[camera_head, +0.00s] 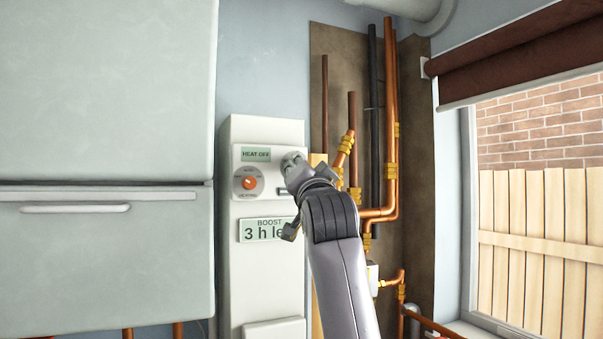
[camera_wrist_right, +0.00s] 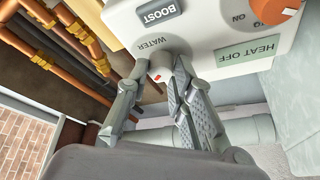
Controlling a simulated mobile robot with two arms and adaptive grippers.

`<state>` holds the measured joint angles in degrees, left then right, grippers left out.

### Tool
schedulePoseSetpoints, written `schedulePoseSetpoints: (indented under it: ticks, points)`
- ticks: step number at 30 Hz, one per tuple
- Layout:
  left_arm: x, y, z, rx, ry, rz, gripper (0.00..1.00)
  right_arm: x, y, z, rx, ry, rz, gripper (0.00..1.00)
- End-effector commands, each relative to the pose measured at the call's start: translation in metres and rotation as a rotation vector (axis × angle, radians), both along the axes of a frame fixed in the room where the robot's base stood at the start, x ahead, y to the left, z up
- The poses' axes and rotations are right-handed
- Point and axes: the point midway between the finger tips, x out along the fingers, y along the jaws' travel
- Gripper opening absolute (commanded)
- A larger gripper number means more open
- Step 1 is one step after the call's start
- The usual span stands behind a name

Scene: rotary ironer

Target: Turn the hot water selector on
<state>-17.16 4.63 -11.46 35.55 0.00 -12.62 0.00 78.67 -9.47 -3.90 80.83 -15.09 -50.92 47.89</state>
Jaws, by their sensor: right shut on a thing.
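The hot water selector is a grey dial at the upper right of the white control panel; its upper edge (camera_head: 291,156) shows in the head view. In the right wrist view its grey knob (camera_wrist_right: 160,66) carries a small red mark, beside the word WATER. My right gripper (camera_head: 294,169) reaches up to it and covers most of it in the head view. In the right wrist view its two fingers are closed around the knob, one on each side. The dial's ON and OFF lettering is hidden. My left gripper is in neither view.
An orange heating knob (camera_head: 249,183) sits left of my gripper, under a HEAT OFF display (camera_head: 256,154). Copper pipes (camera_head: 391,120) run close on the right, before a window. A pale cabinet (camera_head: 105,90) fills the left.

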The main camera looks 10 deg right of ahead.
Motion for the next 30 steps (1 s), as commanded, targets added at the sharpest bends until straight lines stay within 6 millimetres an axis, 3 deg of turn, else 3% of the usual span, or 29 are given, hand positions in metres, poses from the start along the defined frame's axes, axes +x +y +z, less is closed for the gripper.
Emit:
schedulePoseSetpoints:
  ticks: [9, 25, 26, 30]
  points:
    - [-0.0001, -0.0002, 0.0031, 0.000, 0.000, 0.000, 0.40, -0.0002, 0.0012, 0.0012, 0.120, 0.023, 0.001, 0.00]
    - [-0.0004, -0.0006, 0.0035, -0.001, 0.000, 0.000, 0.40, -0.0005, 0.0004, 0.0016, 0.144, 0.026, 0.000, 0.00]
    - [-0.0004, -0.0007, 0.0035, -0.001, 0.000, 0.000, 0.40, -0.0005, 0.0004, 0.0016, 0.144, 0.026, 0.000, 0.22]
    - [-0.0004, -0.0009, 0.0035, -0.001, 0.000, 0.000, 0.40, -0.0005, 0.0004, 0.0017, 0.144, 0.025, 0.000, 0.32]
